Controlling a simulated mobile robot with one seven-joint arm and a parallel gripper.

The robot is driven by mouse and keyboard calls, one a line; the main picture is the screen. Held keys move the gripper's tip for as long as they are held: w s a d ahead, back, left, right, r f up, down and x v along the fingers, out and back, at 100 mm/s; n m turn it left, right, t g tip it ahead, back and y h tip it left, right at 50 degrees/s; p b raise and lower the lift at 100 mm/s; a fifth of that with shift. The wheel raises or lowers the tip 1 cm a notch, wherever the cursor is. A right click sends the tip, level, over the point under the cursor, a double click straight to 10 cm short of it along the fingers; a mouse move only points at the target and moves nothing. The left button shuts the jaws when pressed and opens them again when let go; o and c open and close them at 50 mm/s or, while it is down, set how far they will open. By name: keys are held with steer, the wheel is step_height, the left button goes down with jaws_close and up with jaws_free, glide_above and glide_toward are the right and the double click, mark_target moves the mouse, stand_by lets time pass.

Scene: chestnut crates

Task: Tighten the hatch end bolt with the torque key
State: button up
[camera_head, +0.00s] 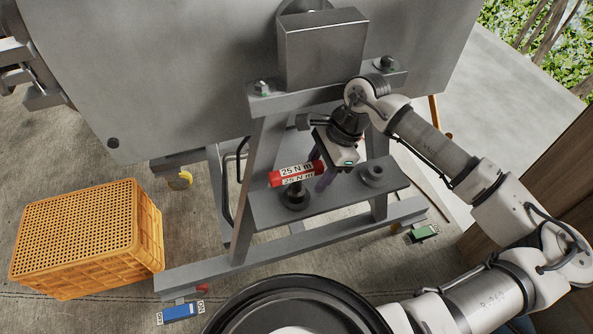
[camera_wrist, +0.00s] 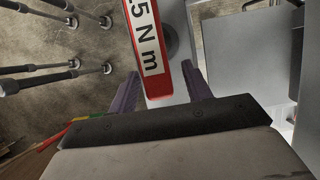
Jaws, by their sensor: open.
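The torque key (camera_head: 295,174) is a red bar with a white "25 N m" label. It lies level above a dark round seat (camera_head: 296,196) on the grey stand's lower shelf. My gripper (camera_head: 323,178) is open at the key's right end. In the wrist view, the key's red end (camera_wrist: 160,98) shows between the two purple fingers, with no clear grip on it. A bolt head (camera_head: 262,88) sits at the left of the upper beam and a dark one (camera_head: 386,64) at its right. I cannot tell which is the hatch end bolt.
The grey tank (camera_head: 170,70) fills the back. A second round seat (camera_head: 374,174) is on the shelf's right. An orange crate (camera_head: 150,225) stands at left. A blue tagged item (camera_head: 181,312) and a green one (camera_head: 424,232) are near the stand's base beam (camera_head: 300,241).

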mark_target(293, 180)
steer(key=a, duration=0.1)
steer(key=s+a+p, duration=0.1)
steer(key=a, duration=0.1)
steer(key=a+p, duration=0.1)
steer(key=a, duration=0.1)
steer(key=shift+s+r, duration=0.15)
steer(key=shift+s, duration=0.15)
steer(key=shift+x, duration=0.8)
steer(key=shift+c, duration=0.4)
jaws_close()
